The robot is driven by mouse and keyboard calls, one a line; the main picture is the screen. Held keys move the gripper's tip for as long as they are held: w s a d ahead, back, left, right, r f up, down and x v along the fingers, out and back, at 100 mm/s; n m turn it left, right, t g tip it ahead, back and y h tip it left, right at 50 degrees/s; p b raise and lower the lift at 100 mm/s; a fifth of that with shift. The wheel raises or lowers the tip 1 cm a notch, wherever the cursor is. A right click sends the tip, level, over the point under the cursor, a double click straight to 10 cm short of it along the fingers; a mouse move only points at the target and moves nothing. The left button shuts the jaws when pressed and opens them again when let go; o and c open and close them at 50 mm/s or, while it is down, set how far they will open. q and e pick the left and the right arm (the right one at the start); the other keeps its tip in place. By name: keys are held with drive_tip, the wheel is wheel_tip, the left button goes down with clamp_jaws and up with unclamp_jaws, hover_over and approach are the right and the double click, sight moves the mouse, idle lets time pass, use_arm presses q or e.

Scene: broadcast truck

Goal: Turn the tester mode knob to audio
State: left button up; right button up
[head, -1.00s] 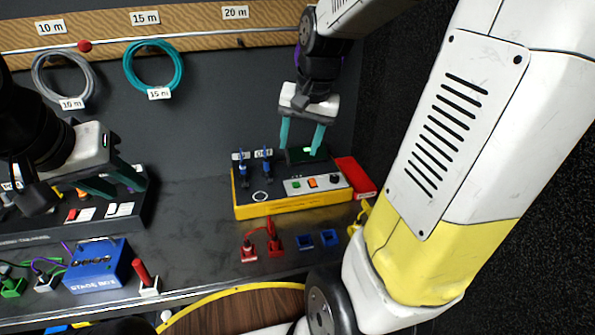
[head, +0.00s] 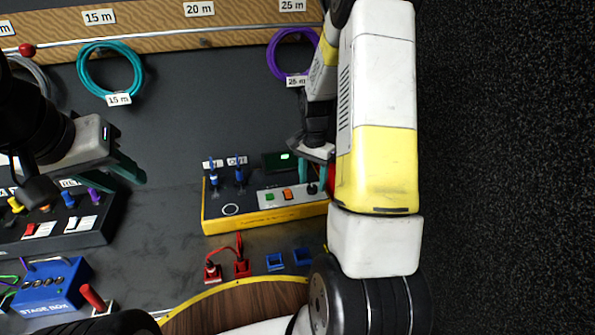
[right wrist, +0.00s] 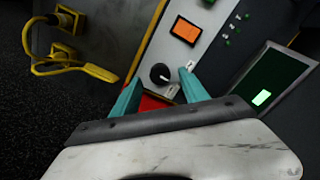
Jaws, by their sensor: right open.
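The tester (head: 265,222) is a yellow-edged dark box on the bench in the head view, with a small lit screen (head: 274,161). Its black mode knob (head: 312,188) sits at the right end of the pale panel, and it shows clearly in the right wrist view (right wrist: 160,73). Small labels beside it are too small to read. My right gripper (head: 314,176) is open over the knob. In the right wrist view its teal fingertips (right wrist: 160,86) lie either side of the knob, without clear contact. My left gripper (head: 128,172) looks open and empty, above the left-hand panel.
An orange switch (right wrist: 186,30) is close to the knob. A blue stage box (head: 52,287) stands at left.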

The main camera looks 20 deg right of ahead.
drive_tip(key=shift+f, duration=1)
clamp_jaws()
drive_tip(key=shift+n, duration=0.4)
drive_tip(key=n, duration=0.5)
drive_tip(key=shift+n, duration=0.3)
drive_tip(key=n, duration=0.5)
drive_tip(key=shift+n, duration=0.4)
